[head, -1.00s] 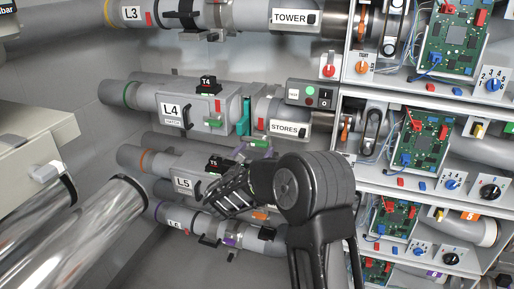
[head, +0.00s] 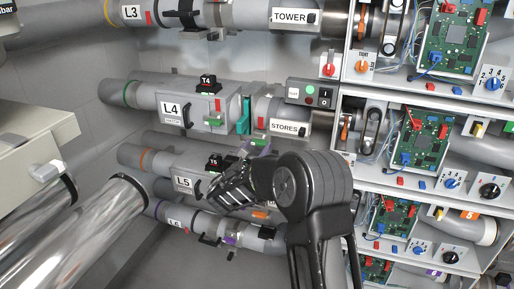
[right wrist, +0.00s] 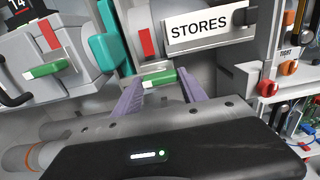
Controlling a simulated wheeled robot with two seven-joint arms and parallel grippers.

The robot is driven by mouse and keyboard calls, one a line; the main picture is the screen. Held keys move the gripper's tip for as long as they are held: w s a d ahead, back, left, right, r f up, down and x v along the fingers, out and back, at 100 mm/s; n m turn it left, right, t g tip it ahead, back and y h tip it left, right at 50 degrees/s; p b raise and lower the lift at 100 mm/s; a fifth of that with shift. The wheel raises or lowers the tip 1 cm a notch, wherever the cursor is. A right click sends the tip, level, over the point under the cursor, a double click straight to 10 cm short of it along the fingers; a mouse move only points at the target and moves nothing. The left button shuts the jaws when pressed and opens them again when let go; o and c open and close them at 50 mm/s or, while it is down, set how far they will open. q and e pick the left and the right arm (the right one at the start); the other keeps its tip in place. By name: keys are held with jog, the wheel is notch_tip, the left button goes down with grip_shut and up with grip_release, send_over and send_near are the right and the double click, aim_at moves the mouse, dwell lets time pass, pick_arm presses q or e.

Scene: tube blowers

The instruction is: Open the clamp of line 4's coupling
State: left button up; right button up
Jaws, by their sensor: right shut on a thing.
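Line 4 is the grey pipe with the L4 box (head: 178,108) in the head view. A teal coupling plate (head: 243,115) stands at the box's right end, beside the STORES pipe section (head: 285,127). The teal plate also shows in the right wrist view (right wrist: 107,35). A green-tipped lever (right wrist: 160,77) sits below the STORES section there. My right gripper (right wrist: 163,86) has its purple fingers on either side of this lever and is shut on it. In the head view the right gripper (head: 257,147) covers most of the lever. My left gripper is not in view.
Another green handle (head: 214,123) is on the L4 box. Line 5 (head: 182,182) runs just below, near my right wrist. A switch box (head: 310,93) and shelves with circuit boards (head: 420,140) stand to the right. A grey cabinet (head: 30,150) is at left.

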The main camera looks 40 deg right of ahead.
grip_shut()
